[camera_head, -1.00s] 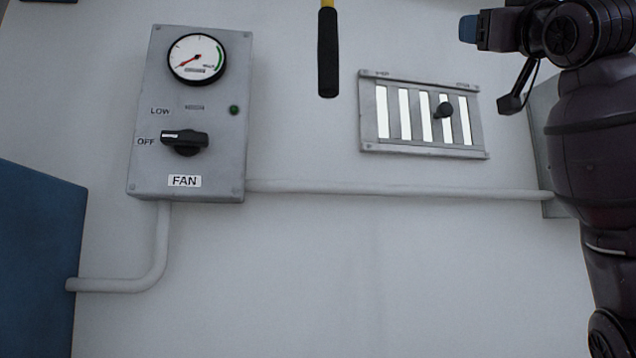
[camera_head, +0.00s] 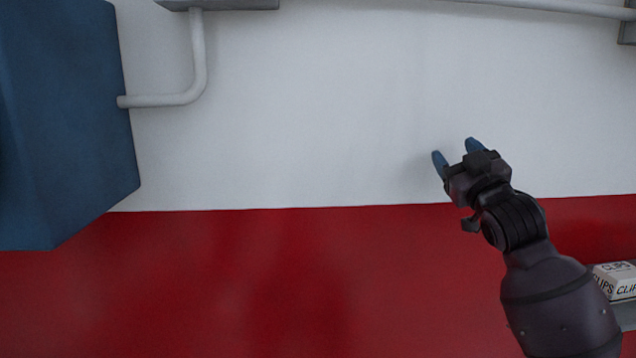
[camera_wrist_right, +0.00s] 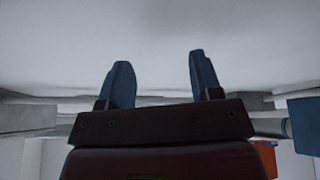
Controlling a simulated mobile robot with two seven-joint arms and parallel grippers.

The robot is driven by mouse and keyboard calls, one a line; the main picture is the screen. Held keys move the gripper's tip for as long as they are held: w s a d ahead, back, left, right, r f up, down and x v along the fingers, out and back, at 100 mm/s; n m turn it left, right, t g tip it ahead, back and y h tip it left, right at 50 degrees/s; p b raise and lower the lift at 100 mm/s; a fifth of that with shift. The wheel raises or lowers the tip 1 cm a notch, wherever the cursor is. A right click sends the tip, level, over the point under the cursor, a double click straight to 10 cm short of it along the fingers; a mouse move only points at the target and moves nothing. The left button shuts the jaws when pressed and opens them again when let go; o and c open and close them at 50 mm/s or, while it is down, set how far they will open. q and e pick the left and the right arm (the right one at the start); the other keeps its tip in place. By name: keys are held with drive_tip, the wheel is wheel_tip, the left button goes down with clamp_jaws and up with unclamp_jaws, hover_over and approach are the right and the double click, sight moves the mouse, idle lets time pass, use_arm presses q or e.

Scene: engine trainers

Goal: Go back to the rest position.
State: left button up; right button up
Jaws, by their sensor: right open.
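My right gripper (camera_head: 457,154) is at the right of the head view, in front of the white upper wall (camera_head: 300,110). Its two blue fingers are apart with nothing between them. The fingers also show apart and empty in the right wrist view (camera_wrist_right: 158,82), against a pale surface. My left gripper is in neither view.
A blue box (camera_head: 65,120) juts from the wall at the left, joined to a grey pipe (camera_head: 180,99). The wall is red (camera_head: 300,285) below. A white clips box (camera_head: 616,280) sits on a grey shelf (camera_head: 626,316) at the lower right, beside my right arm.

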drive_tip(key=s+f+m+g+h, duration=0.1)
drive_tip(key=s+f, duration=0.2)
drive_tip(key=f, duration=0.8)
drive_tip(key=s+f+m+g, duration=0.15)
drive_tip(key=s+f, duration=0.25)
drive_tip(key=f, duration=0.6)
drive_tip(key=s+f+g+h, duration=0.1)
drive_tip(key=s+f+g, duration=0.15)
drive_tip(key=f, duration=0.85)
drive_tip(key=s+d+f+m+g+h, duration=0.2)
drive_tip(key=s+f+g, duration=0.3)
drive_tip(key=s+f, duration=1.8)
drive_tip(key=shift+s+d+m+h, duration=0.3)
drive_tip(key=shift+s+m, duration=0.45)
drive_tip(key=shift+s, duration=0.2)
drive_tip(key=shift+r, duration=0.1)
